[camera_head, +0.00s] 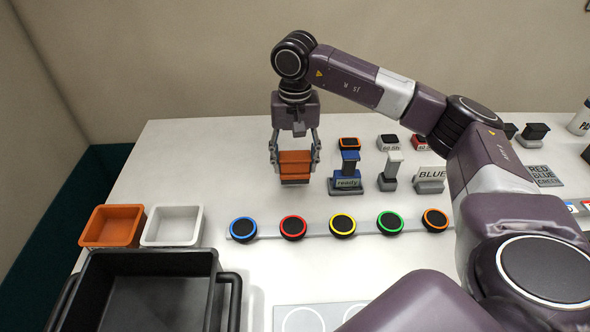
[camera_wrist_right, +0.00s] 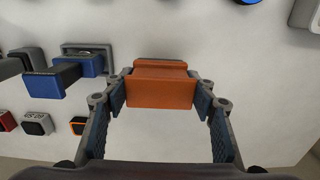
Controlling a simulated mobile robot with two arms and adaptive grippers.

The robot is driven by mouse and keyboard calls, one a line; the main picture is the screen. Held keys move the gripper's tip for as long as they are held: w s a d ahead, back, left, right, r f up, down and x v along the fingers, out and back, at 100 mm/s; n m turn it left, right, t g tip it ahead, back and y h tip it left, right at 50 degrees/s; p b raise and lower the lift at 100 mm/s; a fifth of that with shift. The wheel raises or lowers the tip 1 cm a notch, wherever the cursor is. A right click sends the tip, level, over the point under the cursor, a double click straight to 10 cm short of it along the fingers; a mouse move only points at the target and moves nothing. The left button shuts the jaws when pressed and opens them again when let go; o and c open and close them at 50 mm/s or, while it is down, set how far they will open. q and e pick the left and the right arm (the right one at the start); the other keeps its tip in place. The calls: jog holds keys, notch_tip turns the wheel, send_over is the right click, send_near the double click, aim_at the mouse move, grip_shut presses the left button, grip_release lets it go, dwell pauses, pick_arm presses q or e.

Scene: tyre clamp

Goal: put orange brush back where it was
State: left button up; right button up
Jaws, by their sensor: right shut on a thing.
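The orange brush (camera_head: 295,164) is a block with an orange top and a dark lower edge. My right gripper (camera_head: 294,158) is shut on it, with one finger on each side. In the head view they are left of the blue stamp-like piece marked "ready" (camera_head: 347,180). In the right wrist view the orange brush (camera_wrist_right: 161,86) sits between the fingertips (camera_wrist_right: 161,92). I cannot tell whether its underside touches the table. My left gripper is not in view.
A row of ringed discs (camera_head: 342,225) lies on a strip in front. Orange (camera_head: 110,226) and white (camera_head: 172,226) trays and a black bin (camera_head: 150,290) stand at the left. Grey stamps (camera_head: 389,172) stand right of the blue one. The table left of the brush is clear.

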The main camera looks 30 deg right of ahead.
aim_at(295, 172)
notch_tip(295, 172, down, 3)
jog(key=shift+f, duration=0.15)
jog(key=shift+f, duration=0.15)
jog(key=o, duration=1)
